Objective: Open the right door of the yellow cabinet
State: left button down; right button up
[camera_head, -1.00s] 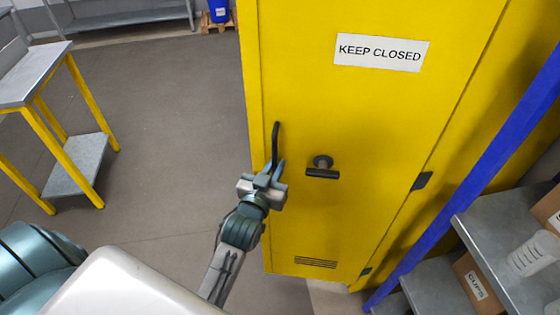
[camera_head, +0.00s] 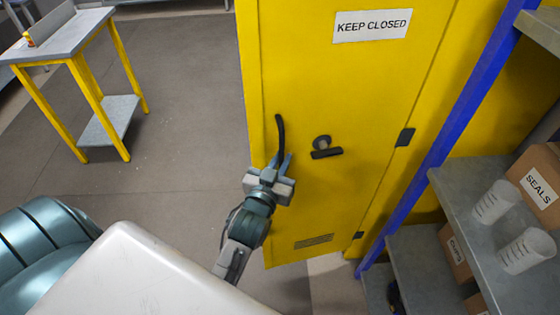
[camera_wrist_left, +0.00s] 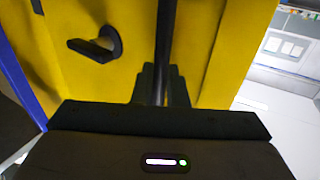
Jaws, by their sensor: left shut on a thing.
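The yellow cabinet's right door (camera_head: 345,90) fills the middle of the head view, with a "KEEP CLOSED" sign near its top. A black vertical bar handle (camera_head: 280,132) runs along its left edge. A dark latch knob (camera_head: 325,148) sits to the right of the handle. My left gripper (camera_head: 279,163) is shut on the lower part of the bar handle. In the left wrist view the handle (camera_wrist_left: 164,50) passes down between the fingers, and the latch knob (camera_wrist_left: 98,45) is to its left. Whether the door stands ajar is hard to tell. My right gripper is not in view.
A blue post (camera_head: 440,140) and grey shelves (camera_head: 465,210) with white beakers (camera_head: 497,202) and cardboard boxes (camera_head: 540,180) stand close on the right. A yellow-legged table (camera_head: 70,42) stands at the upper left. The floor (camera_head: 190,120) left of the cabinet is clear.

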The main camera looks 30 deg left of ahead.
pick_arm(q)
jog(key=shift+s+d, duration=0.1)
jog(key=shift+d, duration=0.1)
dwell(0.3)
jog(key=c, duration=1.7)
grip_release()
jog(key=shift+o, duration=0.8)
jog(key=shift+d, duration=0.15)
jog(key=s+d+p, duration=0.1)
jog(key=s+p, duration=0.2)
jog(key=s, duration=0.7)
jog(key=shift+s+d, duration=0.3)
